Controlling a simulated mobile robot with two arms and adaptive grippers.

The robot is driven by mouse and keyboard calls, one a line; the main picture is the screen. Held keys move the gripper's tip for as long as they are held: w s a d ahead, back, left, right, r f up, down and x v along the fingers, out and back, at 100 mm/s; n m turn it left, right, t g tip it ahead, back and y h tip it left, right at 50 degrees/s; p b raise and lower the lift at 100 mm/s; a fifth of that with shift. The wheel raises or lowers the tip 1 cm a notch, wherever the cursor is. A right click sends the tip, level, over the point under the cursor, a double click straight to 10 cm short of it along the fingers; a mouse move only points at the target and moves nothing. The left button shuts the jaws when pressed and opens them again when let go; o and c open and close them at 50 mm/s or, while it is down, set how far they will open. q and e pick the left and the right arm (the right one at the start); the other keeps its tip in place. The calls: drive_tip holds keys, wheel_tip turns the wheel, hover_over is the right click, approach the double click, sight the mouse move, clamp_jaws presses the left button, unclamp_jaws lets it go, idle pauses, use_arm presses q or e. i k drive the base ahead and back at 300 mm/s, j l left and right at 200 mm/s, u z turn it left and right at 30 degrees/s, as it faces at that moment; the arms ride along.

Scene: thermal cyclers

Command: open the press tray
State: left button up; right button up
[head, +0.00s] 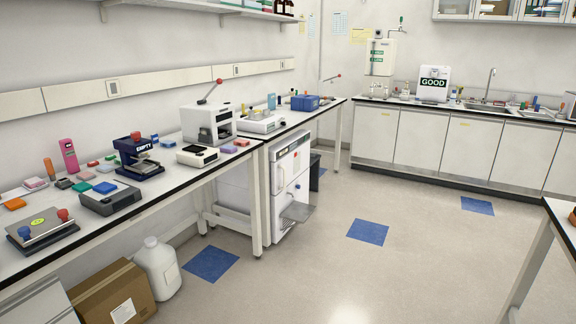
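No gripper of mine is in view. A white boxy machine with a raised lever (209,124) stands on the left bench and looks like a press. Its lever tilts up to the right and ends in a red knob. Its front has a darker recess; whether a tray there is in or out is too small to tell. A dark blue device (138,158) with a sign that seems to read "EMPTY" and a red knob stands nearer on the same bench. I cannot tell which of the two carries the press tray.
The left bench (178,185) also holds a low white device (198,156), a grey block device (108,198), a plate with red and blue knobs (42,232) and several small colored boxes. A cardboard box (112,292) and a white jug (158,267) stand on the floor. The middle floor is clear.

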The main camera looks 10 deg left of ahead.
sight(142, 168)
drive_tip(key=i+l+u, duration=0.1)
drive_tip(key=i, duration=0.3)
drive_tip(key=i+l, duration=0.2)
drive_tip(key=i, duration=0.2)
drive_tip(key=i+l+u, duration=0.15)
drive_tip(key=i, duration=0.2)
